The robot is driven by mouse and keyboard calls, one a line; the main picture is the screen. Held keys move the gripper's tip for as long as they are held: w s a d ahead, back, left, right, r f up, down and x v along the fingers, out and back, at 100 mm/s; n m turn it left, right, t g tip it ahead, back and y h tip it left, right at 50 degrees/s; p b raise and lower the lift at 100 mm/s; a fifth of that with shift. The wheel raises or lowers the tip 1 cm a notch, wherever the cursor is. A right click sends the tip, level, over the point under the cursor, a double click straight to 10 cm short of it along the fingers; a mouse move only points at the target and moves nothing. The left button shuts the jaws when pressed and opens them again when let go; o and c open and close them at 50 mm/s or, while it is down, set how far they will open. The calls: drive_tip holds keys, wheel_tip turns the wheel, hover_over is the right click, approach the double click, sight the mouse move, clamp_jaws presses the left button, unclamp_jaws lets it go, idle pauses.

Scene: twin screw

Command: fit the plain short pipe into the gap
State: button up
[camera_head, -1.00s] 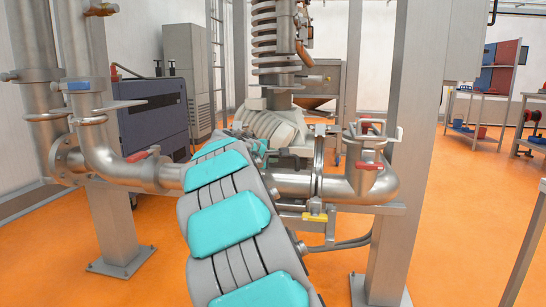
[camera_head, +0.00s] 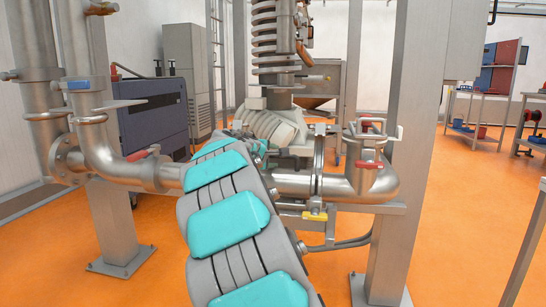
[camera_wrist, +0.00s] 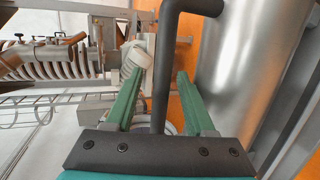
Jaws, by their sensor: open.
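In the wrist view my gripper (camera_wrist: 159,64) has two green fingers spread apart. A dark bent bar (camera_wrist: 161,88) runs between them in the picture; I cannot tell whether it touches either finger. In the head view my arm hides most of the gripper. A steel pipe line crosses behind the arm, with a left pipe (camera_head: 139,175) and a right pipe (camera_head: 292,186) ending in an elbow. The stretch between them, where a gap could be, is hidden by my arm. I cannot make out the plain short pipe in either view.
A large steel cylinder (camera_wrist: 240,60) stands close to the right finger in the wrist view. Red-handled clamps (camera_head: 144,154) and a yellow handle (camera_head: 315,216) sit along the pipe line. Steel posts (camera_head: 396,180) flank it.

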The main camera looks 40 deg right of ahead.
drive_tip(key=v, duration=0.7)
drive_tip(key=shift+s+a, duration=0.25)
drive_tip(key=shift+a, duration=0.05)
drive_tip(key=s+a+f+m+g+y+p, duration=0.1)
drive_tip(key=s+a+f+m+g+y, duration=0.1)
drive_tip(key=s+a+f, duration=0.5)
drive_tip(key=s+a+f+m+g+y+p, duration=0.2)
drive_tip(key=s+a+f+g+y, duration=0.2)
drive_tip(key=s+a, duration=1.2)
drive_tip(key=s+a+f+m+g+y+p, duration=0.2)
drive_tip(key=s+a+f+y, duration=0.4)
drive_tip(key=s+a+f, duration=0.5)
drive_tip(key=s+a, duration=0.1)
drive_tip(key=s, duration=0.6)
drive_tip(key=shift+s+f+m+g+y, duration=0.25)
drive_tip(key=shift+s+m+g+y, duration=0.05)
drive_tip(key=shift+g, duration=0.1)
